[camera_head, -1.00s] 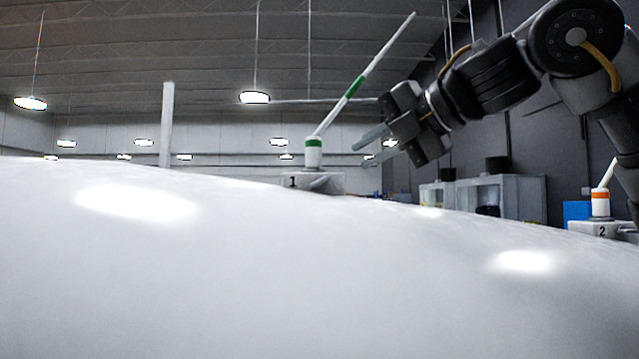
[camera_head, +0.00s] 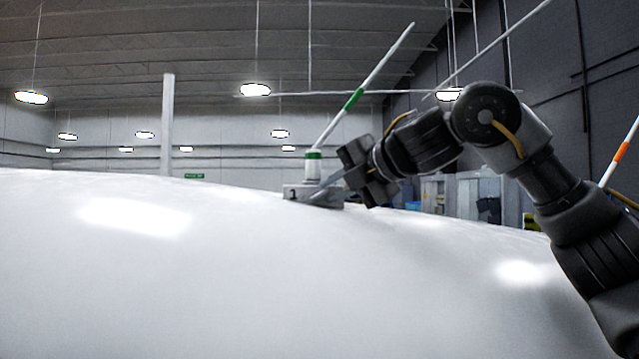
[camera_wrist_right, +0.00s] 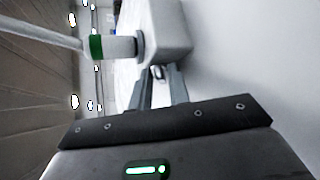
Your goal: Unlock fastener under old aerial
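A white aerial with green bands (camera_head: 352,98) leans to the right from a pale base marked 1 (camera_head: 296,193), on top of the white curved surface (camera_head: 250,270). In the right wrist view the green-banded aerial foot (camera_wrist_right: 112,47) and the base (camera_wrist_right: 165,30) show close up. My right gripper (camera_head: 328,188) is at the right side of this base, its fingers pointing at the base's lower part. In the wrist view its fingers (camera_wrist_right: 159,82) are apart, with a small fastener (camera_wrist_right: 157,72) at the gap between the tips. Whether they touch it cannot be told. My left gripper is not in view.
Another aerial with an orange band (camera_head: 619,153) stands at the far right, partly behind my right arm. Grey cabinets (camera_head: 468,196) stand beyond the curved surface. The surface left of the base is clear.

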